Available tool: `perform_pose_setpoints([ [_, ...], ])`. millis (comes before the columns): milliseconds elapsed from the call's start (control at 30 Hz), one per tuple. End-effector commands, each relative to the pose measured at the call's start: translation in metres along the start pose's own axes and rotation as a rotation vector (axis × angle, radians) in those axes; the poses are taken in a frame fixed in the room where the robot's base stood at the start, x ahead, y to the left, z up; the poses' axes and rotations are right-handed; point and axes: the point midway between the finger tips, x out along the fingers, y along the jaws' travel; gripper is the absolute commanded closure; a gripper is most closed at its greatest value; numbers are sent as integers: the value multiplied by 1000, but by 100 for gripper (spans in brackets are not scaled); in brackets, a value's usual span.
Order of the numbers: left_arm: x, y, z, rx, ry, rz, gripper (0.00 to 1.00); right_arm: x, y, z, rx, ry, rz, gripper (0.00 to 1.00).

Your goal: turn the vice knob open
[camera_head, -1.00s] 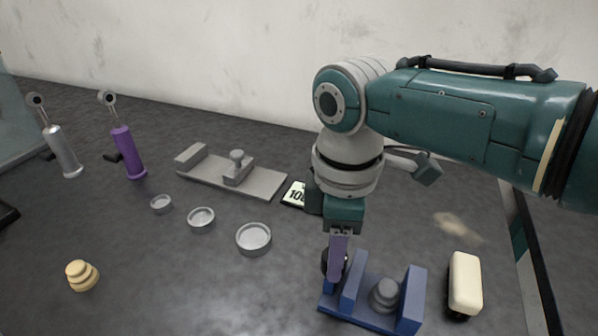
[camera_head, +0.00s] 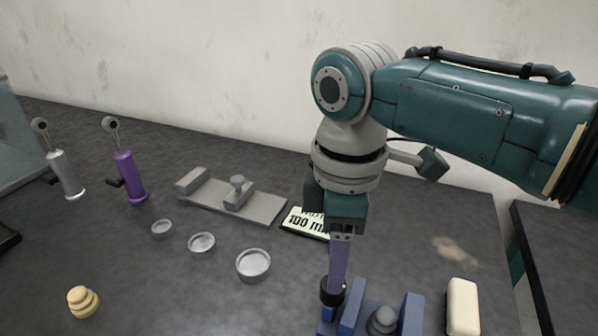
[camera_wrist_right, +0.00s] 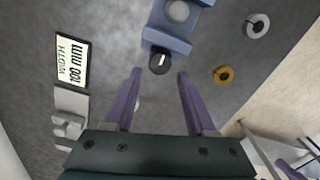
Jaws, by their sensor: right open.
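The blue vice (camera_head: 352,306) stands at the bottom of the head view, partly cut off by the frame. Its black round knob (camera_head: 332,292) is on the vice's left end. In the right wrist view the knob (camera_wrist_right: 160,62) has a pale mark on its face and sits against the blue vice (camera_wrist_right: 168,40). My right gripper (camera_head: 337,277) points down at the knob, with its purple fingers spread. In the wrist view the gripper (camera_wrist_right: 160,73) is open and empty, with the knob centred just beyond its fingertips. My left gripper is not in view.
A grey sliding fixture (camera_head: 262,207) and a printed label (camera_head: 300,222) lie behind the gripper. Several round metal dishes (camera_head: 253,264) and purple (camera_head: 130,178) and grey (camera_head: 66,176) dampers stand left. A cream block (camera_head: 463,307) stands right of the vice.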

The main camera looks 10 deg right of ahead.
Motion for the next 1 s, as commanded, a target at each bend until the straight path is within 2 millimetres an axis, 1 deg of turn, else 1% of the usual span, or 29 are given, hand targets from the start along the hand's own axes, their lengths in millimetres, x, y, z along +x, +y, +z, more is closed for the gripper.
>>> perform_pose_setpoints([
  [33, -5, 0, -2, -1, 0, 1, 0, -14, 1, 0, -1, 2, 3, 44],
  [100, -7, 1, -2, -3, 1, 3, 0, -27, 1, 0, -1, 3, 3, 44],
  [200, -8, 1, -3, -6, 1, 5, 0, -41, 1, 0, -1, 2, 3, 44],
  [300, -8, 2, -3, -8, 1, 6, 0, -49, 0, 0, -1, 1, 2, 44],
  [433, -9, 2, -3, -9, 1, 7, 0, -53, 0, 0, 0, -1, 0, 44],
  [667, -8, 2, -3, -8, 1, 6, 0, -52, 0, 0, 0, 0, -1, 44],
  [733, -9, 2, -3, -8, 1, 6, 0, -49, -4, -1, 5, 8, -2, 44],
  [767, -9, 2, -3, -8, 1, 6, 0, -46, -8, -2, 10, 15, -5, 44],
  [867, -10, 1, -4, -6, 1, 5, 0, -33, -29, -7, 49, 61, -13, 44],
  [1000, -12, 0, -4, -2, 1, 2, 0, -13, -72, -8, 199, 162, -17, 44],
])
